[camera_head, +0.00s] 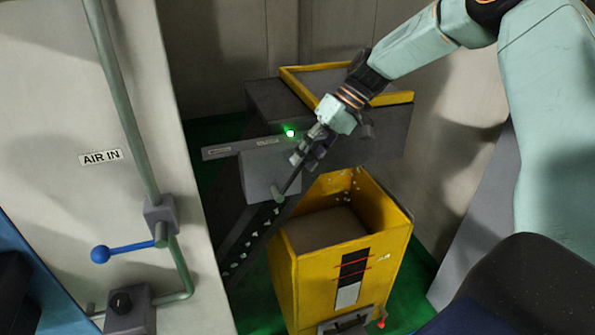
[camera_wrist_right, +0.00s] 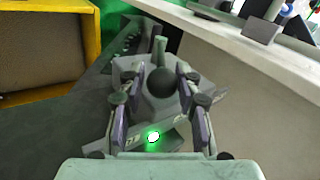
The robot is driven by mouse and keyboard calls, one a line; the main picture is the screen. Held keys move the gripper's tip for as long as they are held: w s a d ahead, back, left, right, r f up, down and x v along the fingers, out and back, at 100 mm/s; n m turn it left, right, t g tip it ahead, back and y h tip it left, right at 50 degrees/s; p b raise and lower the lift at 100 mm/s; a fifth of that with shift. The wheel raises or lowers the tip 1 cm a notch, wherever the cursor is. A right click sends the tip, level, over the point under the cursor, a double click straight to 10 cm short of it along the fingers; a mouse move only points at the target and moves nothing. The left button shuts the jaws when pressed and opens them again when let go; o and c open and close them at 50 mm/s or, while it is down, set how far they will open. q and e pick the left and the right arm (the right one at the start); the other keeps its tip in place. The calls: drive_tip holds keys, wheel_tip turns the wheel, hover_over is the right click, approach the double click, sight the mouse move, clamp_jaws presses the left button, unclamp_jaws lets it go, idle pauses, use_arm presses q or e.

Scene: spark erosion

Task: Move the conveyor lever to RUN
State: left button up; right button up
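The conveyor lever (camera_head: 290,183) is a thin rod rising from a grey box (camera_head: 262,172) on the conveyor's side; it tilts up to the right in the head view. Its round black knob (camera_wrist_right: 161,82) shows in the right wrist view. My right gripper (camera_head: 308,155) is at the lever's upper end. In the wrist view the fingers of my right gripper (camera_wrist_right: 161,72) stand apart on either side of the knob, with what looks like small gaps. The label plate (camera_head: 222,152) behind the box has print too small to read. A green lamp (camera_head: 290,133) glows there. My left gripper is out of view.
A yellow bin (camera_head: 388,262) stands below the lever, and a yellow-rimmed hopper (camera_head: 300,88) is above. The dark sloping conveyor (camera_head: 240,245) runs down left.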

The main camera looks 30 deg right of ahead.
drive_tip(key=v, duration=0.6)
drive_tip(key=shift+d+r, duration=0.2)
drive_tip(key=shift+s, duration=0.1)
drive_tip(key=shift+s, duration=0.1)
